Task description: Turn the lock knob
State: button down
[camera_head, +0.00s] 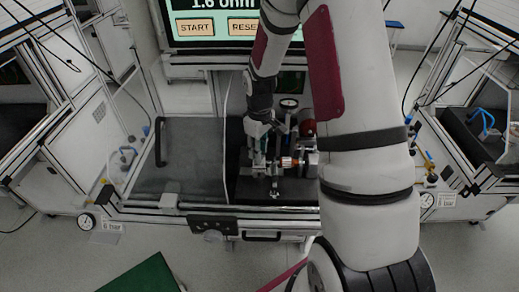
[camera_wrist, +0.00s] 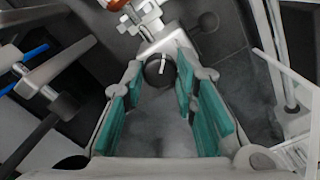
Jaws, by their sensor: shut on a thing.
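The lock knob (camera_wrist: 158,72) is a round black knob with a white pointer line, seen in the upper middle of the wrist view. It sits on a light metal block of the test fixture (camera_wrist: 152,35). My gripper (camera_wrist: 160,80) has teal finger pads, and its fingertips stand on either side of the knob, shut on it. The pointer line runs nearly straight up the picture, slightly tilted. In the head view my gripper (camera_head: 260,155) reaches down to the fixture beside a copper-coloured part (camera_head: 290,162). The knob cannot be made out there.
A screen (camera_head: 225,15) above the bench shows a resistance reading with START and RESET buttons. A clear cover with a dark handle (camera_head: 180,158) lies left of the fixture. A small dial gauge (camera_head: 289,103) stands behind it. Rods and a blue tube (camera_wrist: 30,52) crowd the wrist view's left.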

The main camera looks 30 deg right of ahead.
jog(key=c, duration=1.3)
grip_release()
notch_tip(320, 180, up, 12)
jog(key=s+a+r+m+t, duration=0.1)
jog(key=s+a+r+t, duration=0.1)
jog(key=s+a+r, duration=0.2)
jog(key=s+a+r+m+t, duration=0.1)
jog(key=s+a+r, duration=0.3)
jog(key=s+r, duration=0.4)
jog(key=s+a+r+m+t, duration=0.2)
jog(key=s+a+r, duration=0.3)
jog(key=s+r, duration=0.2)
jog(key=shift+s+t, duration=0.3)
jog(key=shift+s, duration=1.1)
